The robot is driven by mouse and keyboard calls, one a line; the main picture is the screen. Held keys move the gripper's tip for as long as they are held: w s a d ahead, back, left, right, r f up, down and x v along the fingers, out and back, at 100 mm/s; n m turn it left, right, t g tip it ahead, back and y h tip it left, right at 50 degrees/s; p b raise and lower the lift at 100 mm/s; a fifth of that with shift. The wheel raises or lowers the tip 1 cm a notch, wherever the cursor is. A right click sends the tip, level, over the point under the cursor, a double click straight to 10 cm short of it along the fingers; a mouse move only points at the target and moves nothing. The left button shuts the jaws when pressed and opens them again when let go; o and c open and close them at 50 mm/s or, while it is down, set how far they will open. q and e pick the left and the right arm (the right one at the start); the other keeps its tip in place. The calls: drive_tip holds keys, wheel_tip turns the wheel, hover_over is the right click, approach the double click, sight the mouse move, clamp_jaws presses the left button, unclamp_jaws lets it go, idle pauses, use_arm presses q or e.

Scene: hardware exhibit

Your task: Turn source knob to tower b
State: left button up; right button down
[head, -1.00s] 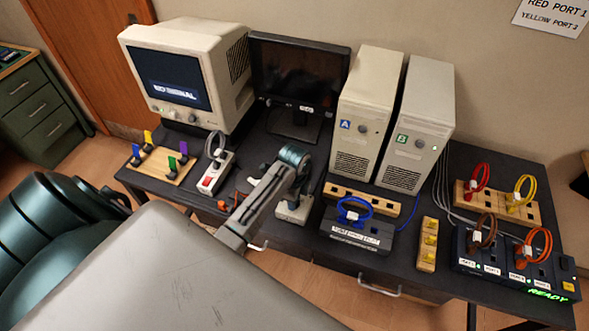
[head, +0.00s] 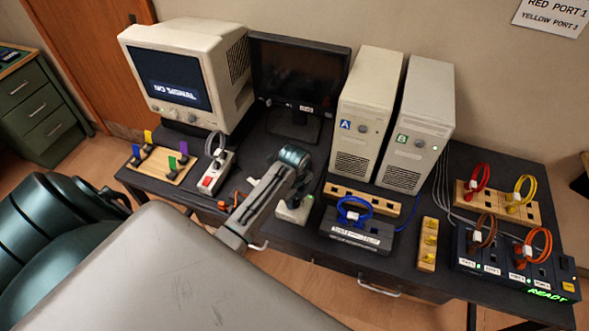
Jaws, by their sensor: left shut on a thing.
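A small pale switch box (head: 294,215) with a green light sits at the middle of the dark desk. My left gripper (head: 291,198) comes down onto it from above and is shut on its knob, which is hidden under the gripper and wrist. I cannot read the knob's pointer or the box's labels. Tower A (head: 366,125), with a blue A label, and tower B (head: 416,130), with a green B label, stand upright at the back, right of the box. My right gripper is not in view.
A beige monitor (head: 215,75) with a lit screen and a dark monitor (head: 299,80) stand behind. A power strip (head: 216,173) lies left of my gripper. A dark box with a blue cable (head: 356,235) stands close to the right. Port units with coloured cables fill the right end.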

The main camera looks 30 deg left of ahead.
sight(295, 200)
use_arm(q)
drive_tip(key=shift+w, duration=0.1)
drive_tip(key=o, duration=1)
drive_tip(key=shift+c, duration=0.2)
wheel_tip(295, 200, up, 8)
drive_tip(key=b, duration=0.2)
drive_tip(key=shift+f+b, duration=0.2)
drive_tip(key=shift+b, duration=0.1)
drive_tip(key=shift+r+p, duration=0.45)
drive_tip(key=shift+r, duration=1.2)
